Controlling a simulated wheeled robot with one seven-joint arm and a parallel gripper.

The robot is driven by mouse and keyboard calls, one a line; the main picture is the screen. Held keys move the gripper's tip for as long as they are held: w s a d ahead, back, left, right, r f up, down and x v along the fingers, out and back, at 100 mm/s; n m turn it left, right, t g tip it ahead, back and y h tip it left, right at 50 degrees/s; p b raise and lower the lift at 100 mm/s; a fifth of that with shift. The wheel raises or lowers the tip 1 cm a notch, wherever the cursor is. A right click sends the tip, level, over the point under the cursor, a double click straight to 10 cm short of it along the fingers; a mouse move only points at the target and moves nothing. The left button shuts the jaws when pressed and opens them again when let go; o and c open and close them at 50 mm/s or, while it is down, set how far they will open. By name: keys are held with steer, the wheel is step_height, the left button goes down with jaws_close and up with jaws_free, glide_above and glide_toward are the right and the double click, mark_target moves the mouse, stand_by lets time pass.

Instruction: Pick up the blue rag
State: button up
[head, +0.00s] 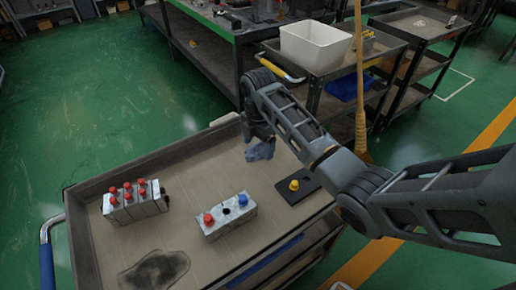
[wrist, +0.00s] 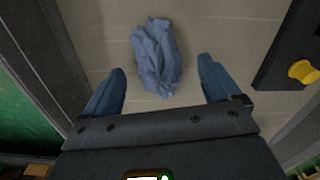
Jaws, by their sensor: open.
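The blue rag (head: 261,150) lies crumpled on the cart top (head: 180,170), near its far edge in the head view. It also shows whole in the wrist view (wrist: 157,58), as a grey-blue bundle on the tan surface. My gripper (wrist: 160,85) is open, with its two dark blue fingers on either side of the rag's near end and a gap to each. The rag reaches out beyond the fingertips. In the head view my gripper is over the rag and partly hides it. The height between fingers and cart is hard to tell.
A black plate with a yellow knob (head: 294,185) lies right of the rag. A valve block with red and blue caps (head: 228,216) and one with several red caps (head: 135,203) stand on the cart. The cart's raised rim (head: 100,180) is close by.

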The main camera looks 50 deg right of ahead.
mark_target(258, 144)
steer(key=shift+f, duration=0.4)
steer(key=c, duration=1.1)
steer(key=shift+r, duration=0.15)
steer(key=shift+c, duration=0.2)
steer(key=shift+r, duration=0.55)
step_height(258, 144, up, 3)
steer(key=shift+f, duration=0.1)
steer(key=s+d+r+p, duration=0.2)
steer(key=s+r+p, duration=0.4)
steer(key=s, duration=0.5)
steer(key=shift+s+r+p, duration=0.3)
steer(key=shift+r+p, duration=0.05)
steer(key=shift+r, duration=0.1)
